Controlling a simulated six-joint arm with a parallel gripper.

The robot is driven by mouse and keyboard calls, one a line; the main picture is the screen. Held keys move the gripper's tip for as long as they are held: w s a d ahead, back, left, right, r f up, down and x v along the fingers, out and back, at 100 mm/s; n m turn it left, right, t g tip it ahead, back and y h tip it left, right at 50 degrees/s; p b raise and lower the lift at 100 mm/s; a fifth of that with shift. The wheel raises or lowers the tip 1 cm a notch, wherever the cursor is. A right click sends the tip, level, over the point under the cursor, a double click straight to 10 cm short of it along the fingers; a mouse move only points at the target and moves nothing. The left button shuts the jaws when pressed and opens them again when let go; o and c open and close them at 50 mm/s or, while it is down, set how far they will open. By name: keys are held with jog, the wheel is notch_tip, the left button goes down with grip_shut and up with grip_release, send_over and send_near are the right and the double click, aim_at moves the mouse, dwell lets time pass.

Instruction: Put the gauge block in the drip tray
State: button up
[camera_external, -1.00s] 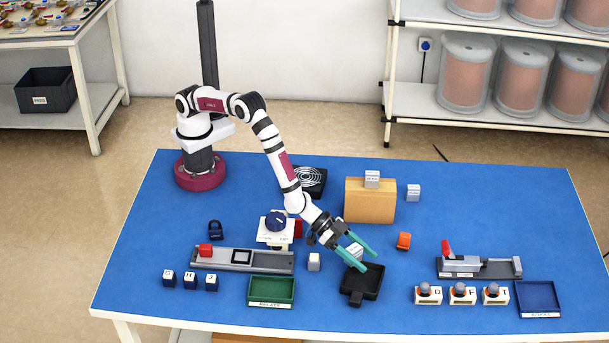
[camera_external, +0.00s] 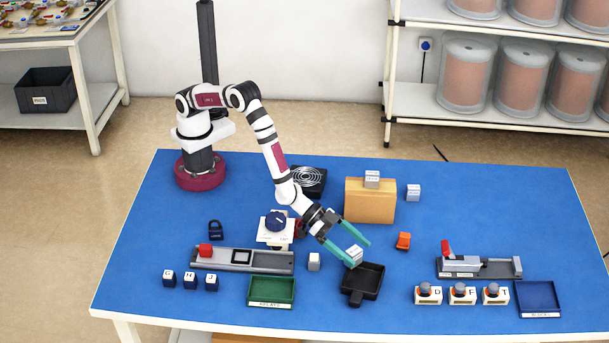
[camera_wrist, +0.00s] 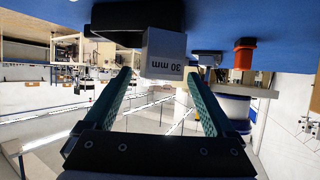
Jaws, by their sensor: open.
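A small pale gauge block marked "30 mm" (camera_wrist: 165,54) stands ahead of my fingertips in the wrist view, with its lettering upside down. In the external view this block (camera_external: 355,253) lies between the tips of my gripper's teal fingers, just behind the black drip tray (camera_external: 374,271). My gripper (camera_external: 359,255) is open, its fingers low and pointing down to the right. In the wrist view a gap shows between the fingers and the block. The dark tray (camera_wrist: 115,22) shows behind the block there; whether they touch cannot be told.
An orange part (camera_external: 403,241) lies right of my gripper. A green tray (camera_external: 271,303) is at the front. Blue table is clear around the tray's right.

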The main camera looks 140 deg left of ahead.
notch_tip(320, 180, up, 8)
jog(key=s, duration=0.2)
jog(key=s+d+r+m+g+h, duration=0.2)
jog(key=s+d+r, duration=0.15)
jog(key=s, duration=0.25)
jog(key=s+d+r+m+g+h, duration=0.2)
jog(key=s+d+r, duration=0.15)
jog(key=s, duration=0.35)
jog(key=s+a+r+m+g+y, duration=0.1)
jog(key=s+m+g, duration=0.4)
jog(key=s, duration=2.9)
jog(key=g+y, duration=0.1)
jog(key=g, duration=0.2)
jog(key=shift+s+a, duration=0.4)
